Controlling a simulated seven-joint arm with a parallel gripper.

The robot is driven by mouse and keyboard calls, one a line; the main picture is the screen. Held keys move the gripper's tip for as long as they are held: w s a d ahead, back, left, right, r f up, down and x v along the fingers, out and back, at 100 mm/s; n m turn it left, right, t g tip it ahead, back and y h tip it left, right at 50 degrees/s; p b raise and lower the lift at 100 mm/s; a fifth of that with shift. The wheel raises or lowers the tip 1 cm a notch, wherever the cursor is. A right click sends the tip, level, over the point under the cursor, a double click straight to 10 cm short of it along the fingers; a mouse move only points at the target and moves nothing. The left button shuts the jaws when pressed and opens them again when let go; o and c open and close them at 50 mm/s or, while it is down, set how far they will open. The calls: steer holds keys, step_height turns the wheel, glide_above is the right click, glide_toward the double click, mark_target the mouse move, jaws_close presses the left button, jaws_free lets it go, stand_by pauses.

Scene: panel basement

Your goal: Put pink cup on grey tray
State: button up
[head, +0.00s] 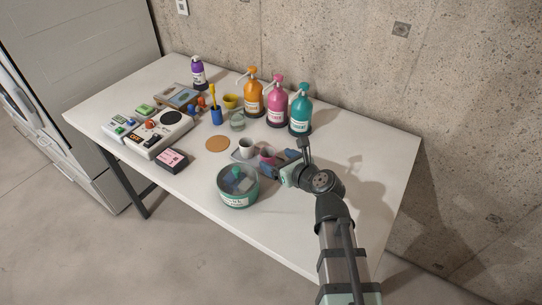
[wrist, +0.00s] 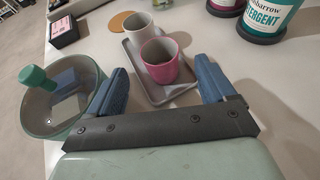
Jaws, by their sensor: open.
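The pink cup (wrist: 161,62) stands upright on the near part of the grey tray (wrist: 172,94) in the wrist view. A white cup (wrist: 138,32) stands behind it on the same tray. In the head view the pink cup (head: 267,156) is partly hidden by my gripper, and the tray (head: 238,157) shows beside the white cup (head: 246,146). My gripper (wrist: 163,67) is open, with one blue finger on each side of the pink cup's near side. Both fingers look apart from the cup. In the head view my gripper (head: 280,162) is low at the tray's right.
A teal-rimmed glass bowl (head: 238,187) with items inside stands close by my gripper. Teal (head: 300,112), pink (head: 277,106) and orange (head: 253,97) pump bottles stand behind. A cork coaster (head: 217,144) lies left of the tray. The table's right end is clear.

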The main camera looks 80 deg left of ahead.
steer(key=v, duration=0.5)
steer(key=shift+w+d+r, duration=0.15)
steer(key=shift+d, duration=0.15)
